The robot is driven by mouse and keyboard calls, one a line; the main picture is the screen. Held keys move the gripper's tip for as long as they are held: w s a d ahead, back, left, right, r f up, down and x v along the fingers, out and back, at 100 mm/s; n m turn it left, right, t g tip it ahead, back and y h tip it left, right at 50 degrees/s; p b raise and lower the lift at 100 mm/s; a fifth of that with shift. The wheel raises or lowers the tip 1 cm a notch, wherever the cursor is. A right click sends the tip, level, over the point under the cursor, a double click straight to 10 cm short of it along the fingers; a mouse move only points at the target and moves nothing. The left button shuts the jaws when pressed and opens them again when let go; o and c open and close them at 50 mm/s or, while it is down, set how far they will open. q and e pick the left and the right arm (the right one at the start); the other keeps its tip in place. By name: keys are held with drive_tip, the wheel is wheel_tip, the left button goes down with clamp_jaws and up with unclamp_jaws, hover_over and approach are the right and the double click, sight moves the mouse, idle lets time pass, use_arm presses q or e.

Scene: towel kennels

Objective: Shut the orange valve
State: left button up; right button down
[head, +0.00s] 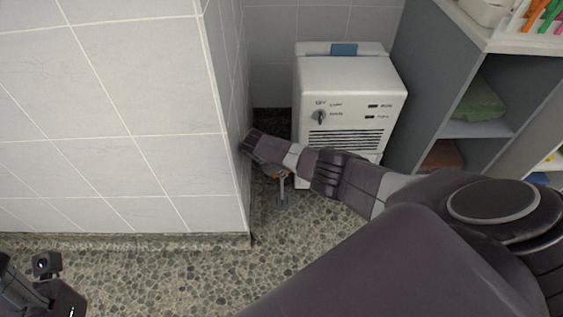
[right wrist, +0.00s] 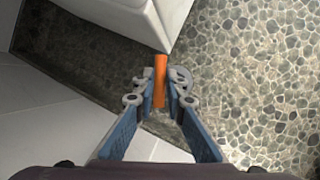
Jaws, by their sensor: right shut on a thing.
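The orange valve (right wrist: 160,82) shows in the right wrist view as a narrow orange handle. My right gripper (right wrist: 161,90) is shut on it, with a finger on each side. In the head view only a bit of the orange valve (head: 271,173) shows under my right arm, above a short grey stem that stands on the floor. My right wrist hides most of it and the fingers there. Part of my left arm's end (head: 45,285) shows in the bottom left corner of the head view; its fingers cannot be made out.
A white tiled wall (head: 115,120) stands close on the left of the valve. A white appliance (head: 345,85) with a knob and vents stands just behind it to the right. A grey shelf unit (head: 420,85) is further right. Pebbled floor (head: 180,270) is clear in front.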

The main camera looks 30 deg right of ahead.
drive_tip(key=shift+s+f, duration=0.1)
drive_tip(key=c, duration=2)
unclamp_jaws()
drive_tip(key=shift+o, duration=0.2)
drive_tip(key=shift+r, duration=0.2)
wheel_tip(320, 180, up, 10)
drive_tip(key=shift+f, duration=0.15)
